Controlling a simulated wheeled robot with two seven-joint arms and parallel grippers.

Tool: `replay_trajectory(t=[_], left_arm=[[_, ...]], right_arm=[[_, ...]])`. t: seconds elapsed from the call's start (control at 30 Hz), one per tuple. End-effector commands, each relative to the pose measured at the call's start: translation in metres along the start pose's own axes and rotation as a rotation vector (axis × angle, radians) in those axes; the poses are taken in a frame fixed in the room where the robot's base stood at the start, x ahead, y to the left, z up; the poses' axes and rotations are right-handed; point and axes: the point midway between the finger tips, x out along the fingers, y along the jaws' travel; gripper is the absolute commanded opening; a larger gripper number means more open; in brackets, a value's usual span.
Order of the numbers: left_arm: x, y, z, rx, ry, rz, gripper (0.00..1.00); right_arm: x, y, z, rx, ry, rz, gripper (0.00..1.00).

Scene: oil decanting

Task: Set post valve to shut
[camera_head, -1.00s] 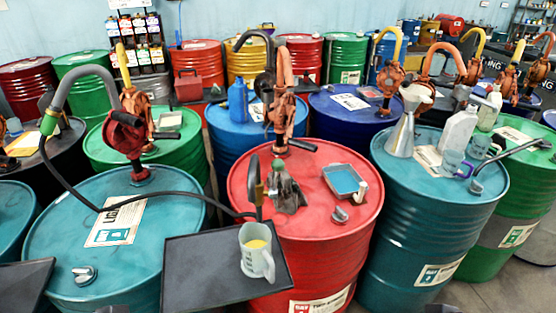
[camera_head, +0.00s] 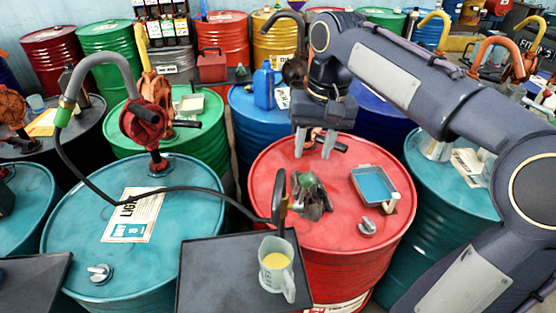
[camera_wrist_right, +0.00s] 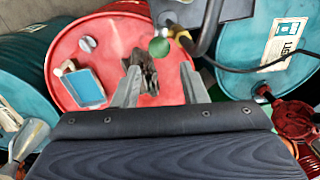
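The hose outlet (camera_head: 279,203) is a dark upright piece with a brass-coloured part, standing between the red drum and the black tray. A green rounded knob (camera_head: 307,181) is beside it over the red drum; I cannot tell for sure that it is the post valve. In the right wrist view the green knob (camera_wrist_right: 159,47) sits by a yellow-brass fitting (camera_wrist_right: 182,36) and a grey bent pipe (camera_wrist_right: 207,27). My right gripper (camera_head: 314,150) is open and empty above the red drum, apart from the knob. Its fingers (camera_wrist_right: 159,75) straddle the view of a dark rag (camera_wrist_right: 142,66). My left gripper is not in view.
The red drum (camera_head: 275,157) carries a blue-filled tray (camera_head: 373,185) and a metal cap (camera_head: 367,228). A mug of yellow liquid (camera_head: 277,268) stands on the black tray (camera_head: 215,275). A black hose (camera_head: 185,190) crosses the teal drum. Other drums and pumps crowd behind.

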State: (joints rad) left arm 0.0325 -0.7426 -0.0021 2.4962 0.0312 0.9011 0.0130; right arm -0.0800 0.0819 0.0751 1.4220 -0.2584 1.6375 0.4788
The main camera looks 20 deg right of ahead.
Motion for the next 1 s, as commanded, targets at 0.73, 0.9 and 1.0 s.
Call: replay_trajectory(t=[0.73, 0.9, 1.0], left_arm=[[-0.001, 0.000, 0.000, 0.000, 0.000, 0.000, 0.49], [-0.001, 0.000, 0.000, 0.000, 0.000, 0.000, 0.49], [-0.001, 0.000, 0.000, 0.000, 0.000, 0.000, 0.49]], right_arm=[[0.076, 0.000, 0.000, 0.000, -0.001, 0.000, 0.39], [0.076, 0.000, 0.000, 0.000, -0.001, 0.000, 0.35], [0.076, 0.000, 0.000, 0.000, 0.000, 0.000, 0.22]])
